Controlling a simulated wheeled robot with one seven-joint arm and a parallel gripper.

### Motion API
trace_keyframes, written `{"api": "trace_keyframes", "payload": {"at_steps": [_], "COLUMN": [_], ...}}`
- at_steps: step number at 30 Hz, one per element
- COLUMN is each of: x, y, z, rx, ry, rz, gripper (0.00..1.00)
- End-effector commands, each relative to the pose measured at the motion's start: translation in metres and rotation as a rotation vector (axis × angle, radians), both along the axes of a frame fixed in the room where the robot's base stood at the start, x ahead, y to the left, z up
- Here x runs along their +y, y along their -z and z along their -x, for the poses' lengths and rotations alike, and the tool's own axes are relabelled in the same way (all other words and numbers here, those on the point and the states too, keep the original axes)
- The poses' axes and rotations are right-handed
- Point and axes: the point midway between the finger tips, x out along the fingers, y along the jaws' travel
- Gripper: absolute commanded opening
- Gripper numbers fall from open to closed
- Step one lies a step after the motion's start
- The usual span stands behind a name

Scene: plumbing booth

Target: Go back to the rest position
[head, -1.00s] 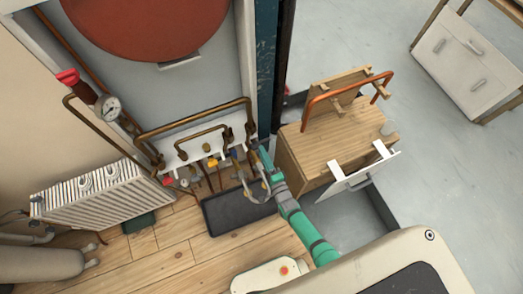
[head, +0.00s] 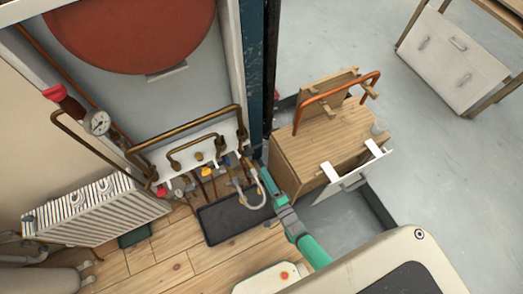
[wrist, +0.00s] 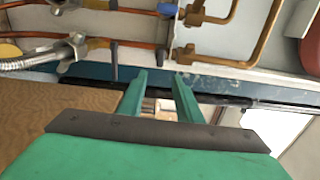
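My gripper (head: 255,163) is at the end of my green arm, just right of the lower end of the pipe panel in the head view. In the wrist view my gripper (wrist: 160,84) has its two green fingers apart, with no object seen held between them. Pipes and valves lie beyond the fingertips in that view. A clear gap to them is hard to judge.
The white pipe panel (head: 174,158) carries copper pipes and valves; a pale hose (head: 241,199) hangs over the dark mat (head: 224,226). A wooden cabinet (head: 318,146) with an open drawer stands right of my arm. A radiator (head: 92,212) is at left. Grey floor (head: 440,145) lies clear at right.

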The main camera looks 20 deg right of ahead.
Motion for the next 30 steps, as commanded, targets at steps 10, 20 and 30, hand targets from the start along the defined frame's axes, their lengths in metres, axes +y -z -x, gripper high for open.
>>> {"api": "trace_keyframes", "payload": {"at_steps": [10,20,30], "x": [-0.001,0.034,0.126], "y": [-0.003,-0.061,-0.161], "z": [0.005,0.098,0.199], "rx": [0.003,0.049,0.096], "ry": [-0.005,-0.102,-0.174], "rz": [0.030,0.548,1.139], "gripper": [0.32,0.32,0.32]}}
